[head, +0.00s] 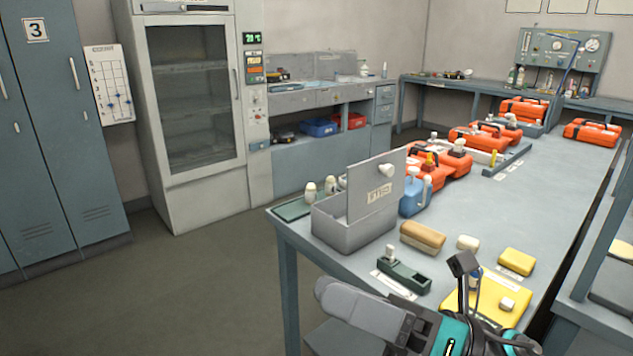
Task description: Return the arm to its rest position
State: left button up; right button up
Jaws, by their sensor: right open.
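My right gripper (487,300) is at the bottom of the head view, at the near end of the long grey-blue table (555,205). It is open, with one dark finger standing up in front of a yellow mat or case (512,301). I see nothing held between its fingers. The gripper and its wrist cover part of the yellow piece and the near table edge. A grey rounded link of mine reaches in beside it. My left gripper is not in view.
Near the gripper are a green tray (408,275), a tan block (423,236) and a yellow block (517,261). A grey box with a raised lid (345,229) stands at the left corner. Orange cases (480,137) line the table farther back. The floor at left is clear.

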jog(key=w+d+f+m+t+h, duration=0.4)
jog(key=f+m+t+h, duration=0.25)
jog(key=m, duration=0.65)
jog(key=w+d+f+m+t+h, duration=0.3)
jog(key=d+f+m+t+h, duration=0.4)
jog(key=m, duration=0.6)
jog(key=s+d+f+m+g+h, duration=0.1)
jog(key=s+f+m+g+h, duration=0.1)
jog(key=f+m, duration=0.3)
jog(key=s+d+f+m+g+h, duration=0.1)
jog(key=s+f+m+g+h, duration=0.1)
jog(key=s+f+m, duration=0.3)
jog(key=s+d+f+m+g+h, duration=0.1)
jog(key=s+f+m, duration=0.3)
jog(key=f, duration=0.8)
jog(key=shift+d+m+g+h+p, duration=0.4)
jog(key=shift+m+g+h+p, duration=0.05)
jog(key=shift+m+g+h, duration=0.3)
jog(key=shift+r, duration=0.1)
